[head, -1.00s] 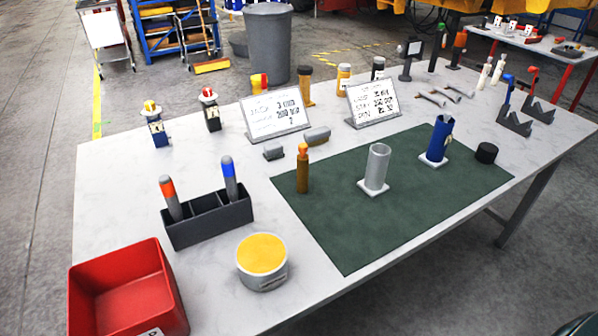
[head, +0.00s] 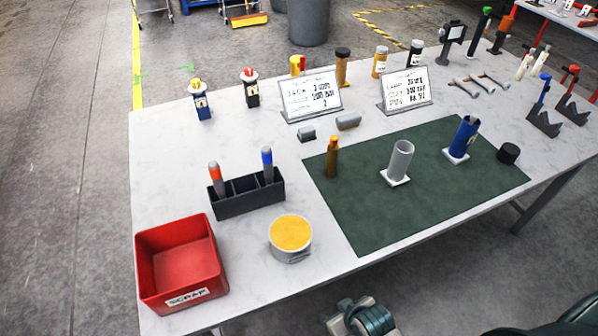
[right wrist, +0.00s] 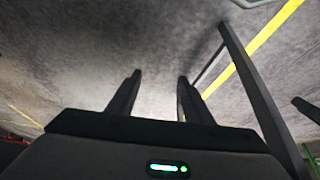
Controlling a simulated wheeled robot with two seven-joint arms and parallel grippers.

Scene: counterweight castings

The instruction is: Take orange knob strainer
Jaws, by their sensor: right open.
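The strainer with the orange knob (head: 215,180) stands upright in the left slot of a black rack (head: 238,204) on the table, in the head view. Its lower part is hidden by the rack. A similar one with a blue knob (head: 267,164) stands in the right part of the rack. My right gripper (right wrist: 159,78) is open and empty in the right wrist view, with bare floor beyond its fingers. It is apart from the strainer. Part of my right arm shows at the bottom of the head view, in front of the table edge. My left gripper is not seen.
A red scrap bin (head: 150,287) stands left of a round tin with a yellow top (head: 291,236), both in front of the rack. A green mat (head: 358,222) with several cylinders lies to the right. Two signs (head: 310,97) stand behind.

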